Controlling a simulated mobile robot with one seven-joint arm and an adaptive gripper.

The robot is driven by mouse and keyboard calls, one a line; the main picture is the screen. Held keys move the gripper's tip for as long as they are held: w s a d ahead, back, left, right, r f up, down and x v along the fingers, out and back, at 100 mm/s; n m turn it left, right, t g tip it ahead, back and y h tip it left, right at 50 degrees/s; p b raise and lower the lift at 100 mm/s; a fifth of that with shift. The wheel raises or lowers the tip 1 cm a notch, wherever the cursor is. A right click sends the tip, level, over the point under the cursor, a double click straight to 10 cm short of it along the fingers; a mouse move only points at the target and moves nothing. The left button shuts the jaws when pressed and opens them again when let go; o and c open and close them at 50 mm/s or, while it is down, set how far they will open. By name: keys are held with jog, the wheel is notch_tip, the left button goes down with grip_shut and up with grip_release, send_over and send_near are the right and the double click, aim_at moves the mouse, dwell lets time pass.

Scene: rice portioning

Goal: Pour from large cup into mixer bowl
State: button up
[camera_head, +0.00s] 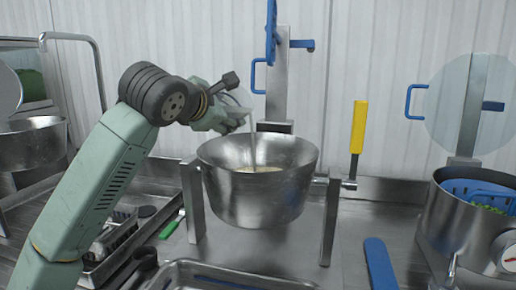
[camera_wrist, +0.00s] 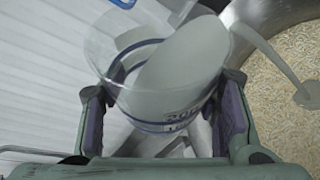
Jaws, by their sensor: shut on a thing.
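The large cup (camera_wrist: 165,108) is clear with blue markings and sits between the purple pads of my gripper (camera_wrist: 162,98) in the wrist view. My gripper (camera_head: 226,116) is shut on it above the left part of the bowl. The cup is tilted and holds pale liquid. A pale stream runs from its lip down into the metal mixer bowl (camera_head: 255,202). Beige grains lie in the bowl; they also show in the wrist view, where part of the bowl's rim (camera_wrist: 262,12) is visible. The cup is hard to make out in the head view.
The bowl sits between two metal posts (camera_head: 330,215) on the steel counter. A yellow-handled tool (camera_head: 358,130) stands behind right. A pot (camera_head: 455,235) with a blue insert is at far right. A blue-handled tool (camera_head: 380,265) and a tray (camera_head: 225,275) lie in front.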

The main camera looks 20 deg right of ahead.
jog(key=shift+r+m, duration=0.25)
jog(key=shift+m, duration=0.05)
dwell(0.4)
jog(key=shift+s+d+f+m+t+b, duration=0.1)
jog(key=shift+f+m+t+b, duration=0.2)
jog(key=shift+m+t+b, duration=0.3)
jog(key=shift+s+d+f+m+t+b, duration=0.1)
jog(key=shift+f+m+t+b, duration=0.25)
jog(key=shift+m, duration=0.35)
dwell(1.4)
jog(key=shift+s+d+f+m+t+b, duration=0.35)
jog(key=shift+s+m+b, duration=0.35)
jog(key=shift+b, duration=0.75)
jog(key=shift+s+d+r+m+t+b, duration=0.15)
jog(key=shift+r+m+t+b, duration=0.15)
jog(key=shift+m+b, duration=0.25)
jog(key=shift+s+d+r+m+t+b, duration=0.1)
jog(key=shift+r+m+t+b, duration=0.15)
jog(key=shift+m+b, duration=0.3)
dwell(0.6)
